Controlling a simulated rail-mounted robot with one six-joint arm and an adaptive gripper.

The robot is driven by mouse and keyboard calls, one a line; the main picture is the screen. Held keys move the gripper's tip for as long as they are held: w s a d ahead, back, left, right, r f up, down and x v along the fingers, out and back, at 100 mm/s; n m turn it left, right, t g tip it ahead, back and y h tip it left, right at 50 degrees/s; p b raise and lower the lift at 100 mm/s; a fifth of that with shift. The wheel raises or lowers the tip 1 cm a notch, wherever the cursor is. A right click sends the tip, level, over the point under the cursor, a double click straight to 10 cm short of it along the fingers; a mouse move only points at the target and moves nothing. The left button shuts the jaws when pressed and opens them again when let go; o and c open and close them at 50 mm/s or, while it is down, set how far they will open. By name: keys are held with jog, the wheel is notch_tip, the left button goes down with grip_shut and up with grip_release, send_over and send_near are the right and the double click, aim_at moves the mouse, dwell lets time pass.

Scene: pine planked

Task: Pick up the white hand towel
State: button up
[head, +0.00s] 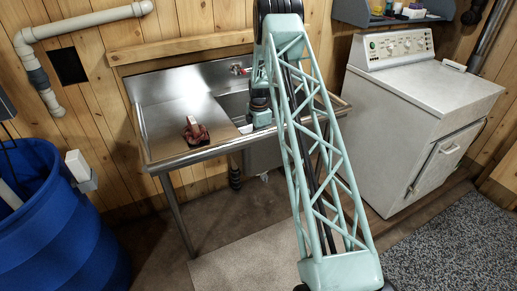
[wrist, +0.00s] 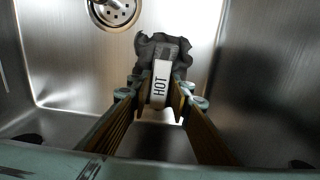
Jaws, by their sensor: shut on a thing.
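I see no white hand towel in either view. In the wrist view, my gripper (wrist: 161,100) is down in the steel sink basin, its two fingers closed on a dark grey, crumpled-looking thing (wrist: 150,48). This thing carries a white label (wrist: 161,80) reading HOT, which sits between the fingers. Its lower part is partly hidden by the fingers. In the head view my arm reaches over the steel sink (head: 232,106), and the held thing is hidden there.
The basin's drain (wrist: 116,12) shows beyond the held thing. A red object (head: 195,131) lies on the drainboard (head: 165,112). A white washing machine or dryer (head: 410,110) stands right of the sink, and a blue barrel (head: 50,225) stands at the left.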

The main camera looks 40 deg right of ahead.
jog(key=shift+r+p, duration=0.85)
jog(key=shift+r, duration=3.8)
jog(key=shift+r, duration=0.1)
